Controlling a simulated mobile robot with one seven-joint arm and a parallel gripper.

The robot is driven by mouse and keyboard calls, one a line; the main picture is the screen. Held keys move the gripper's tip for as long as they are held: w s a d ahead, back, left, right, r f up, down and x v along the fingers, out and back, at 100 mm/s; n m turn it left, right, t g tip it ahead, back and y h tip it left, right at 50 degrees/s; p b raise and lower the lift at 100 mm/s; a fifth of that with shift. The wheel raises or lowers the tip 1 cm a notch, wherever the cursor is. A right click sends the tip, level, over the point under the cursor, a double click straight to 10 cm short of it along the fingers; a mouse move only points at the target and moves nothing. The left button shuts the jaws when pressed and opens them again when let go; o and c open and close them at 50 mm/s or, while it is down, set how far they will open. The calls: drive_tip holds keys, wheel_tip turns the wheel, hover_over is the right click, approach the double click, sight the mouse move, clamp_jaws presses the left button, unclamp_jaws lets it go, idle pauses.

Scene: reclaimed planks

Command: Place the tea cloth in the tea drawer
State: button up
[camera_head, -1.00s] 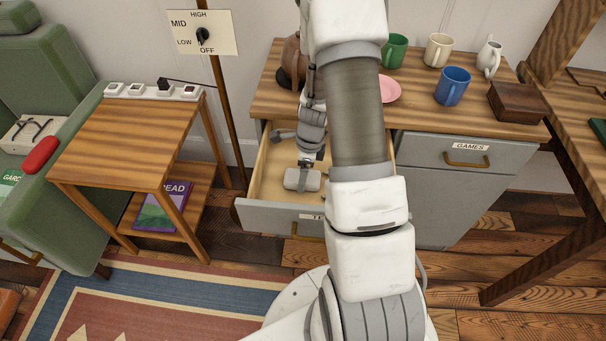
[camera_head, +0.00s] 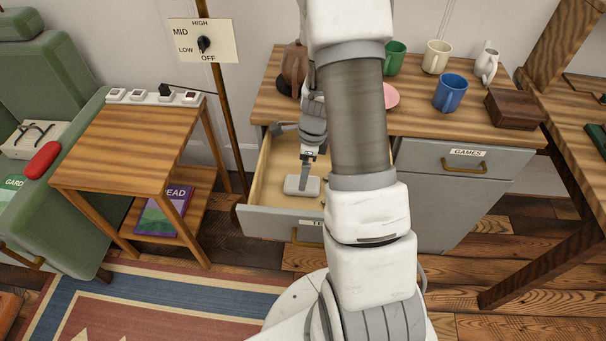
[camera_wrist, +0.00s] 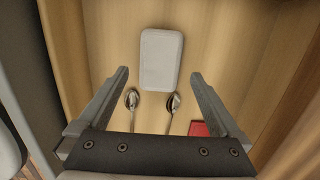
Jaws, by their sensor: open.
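The tea cloth, a pale folded rectangle, lies flat on the floor of the open tea drawer in the head view (camera_head: 309,187) and the wrist view (camera_wrist: 161,60). The drawer (camera_head: 262,218) is pulled out; its label is partly hidden by my arm. My gripper (camera_wrist: 160,75) is open, its fingers spread wider than the cloth. It is over the drawer, and the cloth lies apart from both fingers in the wrist view. In the head view my gripper (camera_head: 305,172) is partly hidden.
Two spoons (camera_wrist: 132,98) (camera_wrist: 172,102) and a red item (camera_wrist: 199,128) lie in the drawer near the cloth. Mugs (camera_head: 449,90), a pink plate (camera_head: 391,96) and a wooden box (camera_head: 514,108) stand on the top. A side table (camera_head: 140,140) is at left.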

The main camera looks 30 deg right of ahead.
drive_tip(key=s+a+r+n+t+p, duration=0.15)
drive_tip(key=a+r+n, duration=0.3)
drive_tip(key=r, duration=0.65)
drive_tip(key=s+a+r+n+t, duration=0.1)
drive_tip(key=s+a+r+n, duration=0.15)
drive_tip(key=r+n, duration=0.65)
drive_tip(key=s+a+r+n+t, duration=0.1)
drive_tip(key=s+a+r+n, duration=0.2)
drive_tip(key=s+r+n, duration=0.2)
drive_tip(key=s+a+r+n+t+h, duration=0.1)
drive_tip(key=s+a+r+n, duration=0.2)
drive_tip(key=s+r+n, duration=0.3)
drive_tip(key=v, duration=0.2)
drive_tip(key=shift+s+r, duration=0.25)
drive_tip(key=shift+s, duration=0.15)
drive_tip(key=shift+r, duration=0.1)
